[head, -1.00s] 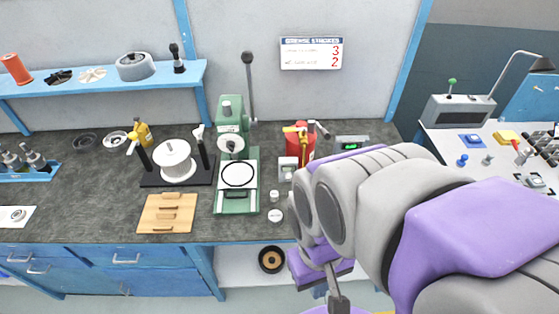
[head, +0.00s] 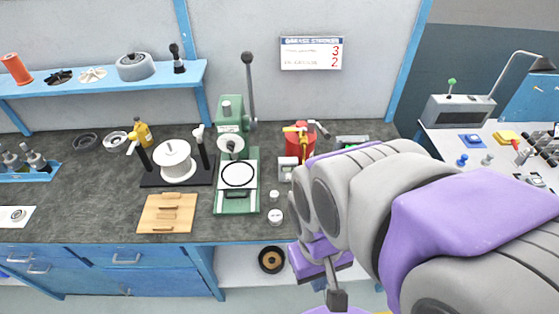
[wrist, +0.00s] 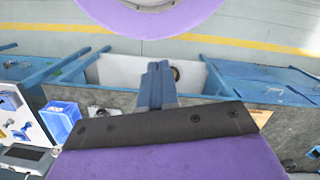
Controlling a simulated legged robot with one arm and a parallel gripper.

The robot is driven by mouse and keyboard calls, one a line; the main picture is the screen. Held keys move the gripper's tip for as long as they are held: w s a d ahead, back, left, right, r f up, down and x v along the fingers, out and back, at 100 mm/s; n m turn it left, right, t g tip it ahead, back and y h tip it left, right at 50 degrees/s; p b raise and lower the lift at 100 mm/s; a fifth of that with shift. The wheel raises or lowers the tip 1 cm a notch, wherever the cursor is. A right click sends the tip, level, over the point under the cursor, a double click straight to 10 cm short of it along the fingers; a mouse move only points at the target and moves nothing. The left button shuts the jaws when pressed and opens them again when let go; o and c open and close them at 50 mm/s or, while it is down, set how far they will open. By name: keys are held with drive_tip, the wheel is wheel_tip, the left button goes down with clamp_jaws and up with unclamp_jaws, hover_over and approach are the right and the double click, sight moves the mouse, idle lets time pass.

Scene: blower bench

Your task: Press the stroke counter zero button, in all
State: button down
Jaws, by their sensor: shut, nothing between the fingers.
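A small grey box with a green lit display (head: 352,141), which looks like the stroke counter, sits at the back of the bench, right of the red grease pump (head: 302,140). My arm covers most of it in the head view, and I cannot make out its zero button. My gripper (head: 337,299) hangs low in front of the bench's front edge, well away from the box. In the wrist view my gripper's fingers (wrist: 157,72) are together and empty, over the open shelf area under the bench.
A wall board (head: 311,53) shows a red 3 and 2. A green press (head: 236,180) with a tall lever stands left of the pump. Small white jars (head: 275,216) stand near the front edge. A white side table (head: 470,172) with small parts is at the right.

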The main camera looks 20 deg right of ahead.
drive_tip(key=w+d+f+t+h+b, duration=0.15)
drive_tip(key=w+d+f, duration=0.35)
drive_tip(key=w, duration=0.5)
drive_tip(key=w+d+f+t+h, duration=0.1)
drive_tip(key=w+d+f+t, duration=0.25)
drive_tip(key=w+d, duration=0.45)
drive_tip(key=w+d+f+t+h, duration=0.2)
drive_tip(key=w+d+f, duration=0.35)
drive_tip(key=w, duration=0.55)
drive_tip(key=w+a+f+n+t+y+b, duration=0.15)
drive_tip(key=w+f+t+y, duration=0.25)
drive_tip(key=w+f, duration=0.45)
drive_tip(key=a+f+y, duration=0.1)
drive_tip(key=a+f, duration=0.1)
drive_tip(key=s+a+f+t+y, duration=0.1)
drive_tip(key=a+f+y, duration=0.1)
drive_tip(key=f, duration=0.1)
drive_tip(key=a+f+y, duration=0.1)
drive_tip(key=a+f, duration=0.1)
drive_tip(key=f, duration=0.1)
drive_tip(key=shift+s+f+n+t+y+b, duration=0.15)
drive_tip(key=shift+s+n+t+y+b, duration=0.1)
drive_tip(key=shift+s+t+y+b, duration=0.1)
drive_tip(key=shift+a+f+y, duration=0.2)
drive_tip(key=shift+a+y, duration=0.1)
drive_tip(key=shift+a, duration=0.15)
